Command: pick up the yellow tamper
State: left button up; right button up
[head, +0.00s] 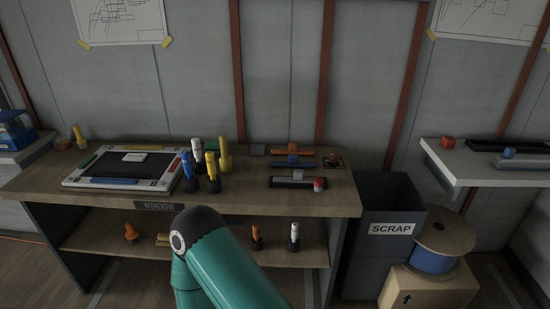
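Several upright handled tools stand together on the wooden bench, right of its middle. An all-yellow tool (224,154) stands at the back of this group. A tool with a yellow handle (210,164) and dark base stands in front of it. Another small yellow piece (79,136) stands at the bench's back left. I cannot tell for certain which of these is the yellow tamper. A teal arm of mine rises at the bottom middle, in front of the bench's lower shelf. Neither of my grippers shows, and nothing is seen held.
A white-framed board (75,183) lies on the bench (240,199), left of the tools. White and blue-handled tools stand close around the yellow ones. Small parts lie at the bench's right. A dark scrap bin (391,229), cable spool (436,240) and carton (430,289) stand right.

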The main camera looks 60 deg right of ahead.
aim_at(225, 162)
jog(key=u, duration=1)
jog(key=i, duration=0.1)
jog(key=z, duration=2.25)
jog(key=i, duration=0.9)
jog(key=u, duration=0.2)
jog(key=k, duration=0.65)
jog(key=z, duration=0.25)
jog(key=i, duration=0.7)
jog(key=u, duration=0.05)
